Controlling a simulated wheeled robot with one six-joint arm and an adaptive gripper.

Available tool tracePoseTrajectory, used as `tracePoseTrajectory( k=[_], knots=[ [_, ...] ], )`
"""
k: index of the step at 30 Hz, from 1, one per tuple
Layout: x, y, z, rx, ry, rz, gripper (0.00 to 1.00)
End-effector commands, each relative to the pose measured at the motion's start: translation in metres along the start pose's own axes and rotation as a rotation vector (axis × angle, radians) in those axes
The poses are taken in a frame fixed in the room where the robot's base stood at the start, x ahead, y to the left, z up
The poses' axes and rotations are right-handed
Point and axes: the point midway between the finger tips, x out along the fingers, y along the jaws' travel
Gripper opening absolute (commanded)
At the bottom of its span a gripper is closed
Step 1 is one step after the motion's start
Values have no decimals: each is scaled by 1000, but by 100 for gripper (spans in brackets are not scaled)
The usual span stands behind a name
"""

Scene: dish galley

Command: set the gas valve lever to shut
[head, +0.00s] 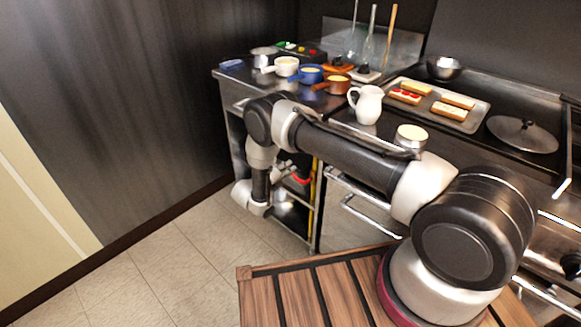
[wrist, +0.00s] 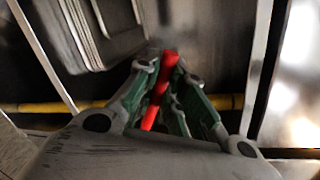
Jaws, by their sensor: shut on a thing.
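The red gas valve lever (wrist: 161,88) lies between my gripper's (wrist: 163,72) two green-padded fingers in the wrist view. The fingers are closed on it. In that view the lever runs steeply across the line of the yellow gas pipe (wrist: 60,106). In the head view a small part of the red lever (head: 302,180) shows beside my gripper (head: 289,170), next to the upright yellow pipe (head: 313,188). The valve body and the exact lever angle are partly hidden by the fingers.
My arm reaches low into the open bay under the steel counter (head: 232,88). A bay post stands close by on the right in the wrist view. Pans, a white jug (head: 367,104) and a bread tray (head: 471,122) stand above. The tiled floor (head: 190,265) at left is clear.

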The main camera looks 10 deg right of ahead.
Motion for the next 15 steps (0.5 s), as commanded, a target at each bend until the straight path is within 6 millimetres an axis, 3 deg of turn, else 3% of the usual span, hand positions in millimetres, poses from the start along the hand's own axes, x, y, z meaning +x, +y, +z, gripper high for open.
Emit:
tracePoseTrajectory(
  k=[15],
  knots=[
    [6,34,-9,-380,73,1,0]
  ],
)
